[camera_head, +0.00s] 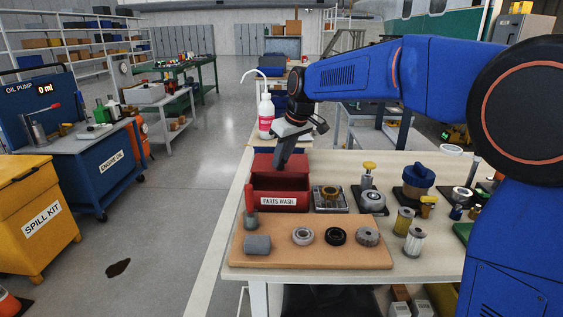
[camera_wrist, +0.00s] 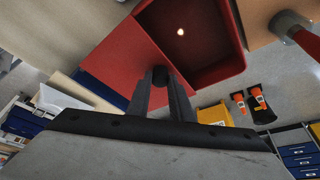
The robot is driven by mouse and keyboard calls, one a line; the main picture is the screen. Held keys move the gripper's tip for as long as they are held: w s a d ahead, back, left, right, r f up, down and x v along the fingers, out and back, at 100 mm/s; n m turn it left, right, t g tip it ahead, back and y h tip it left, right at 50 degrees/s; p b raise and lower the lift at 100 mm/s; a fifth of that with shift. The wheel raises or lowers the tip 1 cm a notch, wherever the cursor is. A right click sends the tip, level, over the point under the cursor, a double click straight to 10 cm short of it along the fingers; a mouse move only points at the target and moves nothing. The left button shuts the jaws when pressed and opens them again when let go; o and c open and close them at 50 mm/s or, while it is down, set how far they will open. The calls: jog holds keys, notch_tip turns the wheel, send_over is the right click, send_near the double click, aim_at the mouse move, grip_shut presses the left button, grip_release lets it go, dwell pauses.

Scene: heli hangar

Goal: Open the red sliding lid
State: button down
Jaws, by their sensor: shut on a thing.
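The red sliding lid (camera_head: 263,162) lies at the back of the red parts wash box (camera_head: 280,198), and the front of the box stands open with its dark red inside showing. In the wrist view the flat lid (camera_wrist: 105,50) is left of the open box (camera_wrist: 232,62). My gripper (camera_head: 278,163) reaches down over the lid. In the wrist view my gripper (camera_wrist: 161,82) is shut on a small dark knob (camera_wrist: 160,73) at the lid's edge. The fingers hide part of the knob.
A wooden board (camera_head: 310,252) with several round parts lies in front of the box. A red-handled tool (camera_head: 250,205) stands close to its left front corner. A metal tray (camera_head: 330,199) is to its right. A white bottle (camera_head: 266,115) stands behind the box.

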jog(key=c, duration=1.6)
grip_release()
jog(key=shift+o, duration=0.2)
jog(key=shift+r, duration=0.1)
jog(key=v, duration=1.7)
jog(key=shift+s+d, duration=0.2)
jog(key=s+d+f+m+t+h, duration=0.1)
jog(key=s+d+f+m, duration=0.1)
jog(key=s+d+f, duration=0.4)
jog(key=s+d+f+m, duration=0.2)
jog(key=s+d, duration=0.6)
jog(key=s, duration=0.1)
jog(key=s+d+f+m, duration=0.1)
jog(key=s+d+f, duration=0.2)
jog(key=s+f, duration=0.3)
jog(key=s+d+f+m+h, duration=0.1)
jog(key=s+d+f+m, duration=0.1)
jog(key=s+f, duration=0.4)
jog(key=s+d+f+m+h, duration=0.1)
jog(key=s+d+f, duration=0.4)
jog(key=s, duration=0.3)
jog(key=shift+f+m+t, duration=0.3)
jog(key=shift+f, duration=0.4)
